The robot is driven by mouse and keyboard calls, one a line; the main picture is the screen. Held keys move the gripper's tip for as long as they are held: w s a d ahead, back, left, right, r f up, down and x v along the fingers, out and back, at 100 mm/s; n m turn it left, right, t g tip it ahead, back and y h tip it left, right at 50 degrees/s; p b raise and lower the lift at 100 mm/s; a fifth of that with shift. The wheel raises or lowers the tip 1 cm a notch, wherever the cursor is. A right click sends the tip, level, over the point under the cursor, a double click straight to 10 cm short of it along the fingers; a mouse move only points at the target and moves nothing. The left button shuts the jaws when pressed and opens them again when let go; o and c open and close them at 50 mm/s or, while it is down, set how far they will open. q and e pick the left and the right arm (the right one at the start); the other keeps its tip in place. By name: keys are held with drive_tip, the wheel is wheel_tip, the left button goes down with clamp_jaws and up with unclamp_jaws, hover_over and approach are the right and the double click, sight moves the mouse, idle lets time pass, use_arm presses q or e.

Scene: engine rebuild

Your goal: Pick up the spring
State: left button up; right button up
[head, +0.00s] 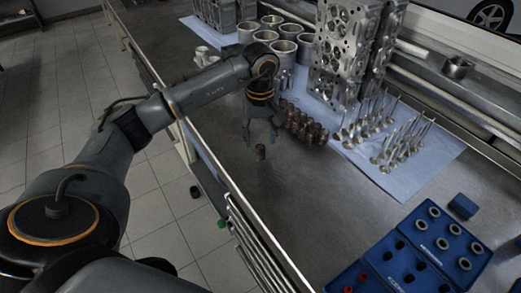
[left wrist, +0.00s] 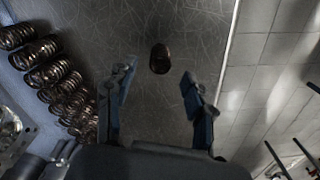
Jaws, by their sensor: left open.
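A single dark coppery spring (head: 260,152) stands on the bare metal bench top, apart from the other springs. It also shows in the left wrist view (left wrist: 160,59), between and just beyond my fingertips. My left gripper (head: 261,140) is pointing down over the bench, just above and behind the spring in the head view. Its two fingers are spread with nothing between them; they also frame the spring in the left wrist view (left wrist: 160,78). A group of similar springs (head: 305,125) stands close to the right of the gripper. My right gripper is not in view.
Cylinder liners (head: 286,47), a cylinder head (head: 340,50) and upright valves (head: 395,140) stand behind and right. Blue trays (head: 433,240) with small rings lie at the front right. The bench's front edge (head: 225,178) runs close left of the spring. Bare bench lies in front.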

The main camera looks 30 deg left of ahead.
sight(260, 148)
use_arm(q)
wheel_tip(260, 148, down, 2)
drive_tip(key=shift+f+p, duration=0.15)
drive_tip(key=shift+p, duration=0.65)
wheel_tip(260, 148, down, 2)
drive_tip(key=shift+f+p, duration=0.2)
drive_tip(key=shift+p, duration=0.1)
drive_tip(key=shift+f, duration=0.35)
drive_tip(key=shift+c, duration=0.2)
clamp_jaws()
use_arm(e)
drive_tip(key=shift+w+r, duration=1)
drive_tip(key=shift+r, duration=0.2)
